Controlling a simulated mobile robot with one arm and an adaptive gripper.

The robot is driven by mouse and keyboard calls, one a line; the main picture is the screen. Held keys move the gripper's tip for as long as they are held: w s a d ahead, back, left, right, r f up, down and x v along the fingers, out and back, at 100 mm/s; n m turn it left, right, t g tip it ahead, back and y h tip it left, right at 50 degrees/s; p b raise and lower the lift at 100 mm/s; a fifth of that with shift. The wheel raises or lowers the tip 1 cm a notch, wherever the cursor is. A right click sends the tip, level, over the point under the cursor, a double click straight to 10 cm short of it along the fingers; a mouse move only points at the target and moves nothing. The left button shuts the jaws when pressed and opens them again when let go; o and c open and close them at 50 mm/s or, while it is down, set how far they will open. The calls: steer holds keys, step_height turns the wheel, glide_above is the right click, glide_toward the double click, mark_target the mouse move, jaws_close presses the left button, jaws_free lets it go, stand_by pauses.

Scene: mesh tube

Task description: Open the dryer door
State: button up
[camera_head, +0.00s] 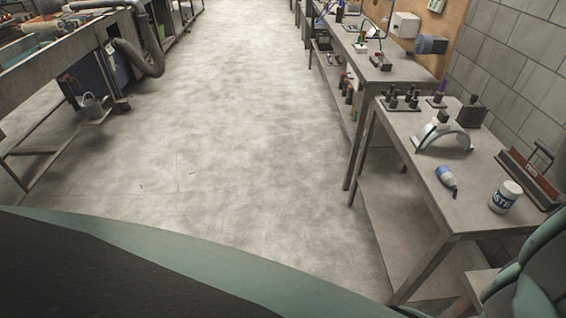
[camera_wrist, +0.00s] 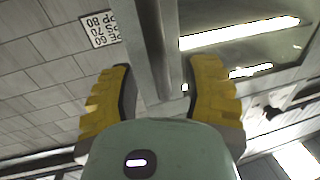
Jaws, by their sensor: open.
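I cannot make out a dryer or its door for certain in either view. In the wrist view, my gripper (camera_wrist: 158,68) is open, with its two yellow fingers apart and nothing held. A grey metal bar or edge (camera_wrist: 148,45) runs down the picture behind the gap between the fingers. To its right is a dark, glossy panel (camera_wrist: 240,55) with bright light streaks; whether it belongs to the dryer I cannot tell. I cannot tell how far the bar is from the fingers. My gripper does not show in the head view.
In the wrist view, a sign (camera_wrist: 100,30) hangs on a block wall. In the head view, a workbench (camera_head: 428,185) with a bottle (camera_head: 446,178), a white jar (camera_head: 505,197) and tools stands at right. A long machine (camera_head: 50,82) stands at left. The concrete floor (camera_head: 230,120) between is clear.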

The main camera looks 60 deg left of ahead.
steer(key=shift+x, duration=1.3)
jaws_close()
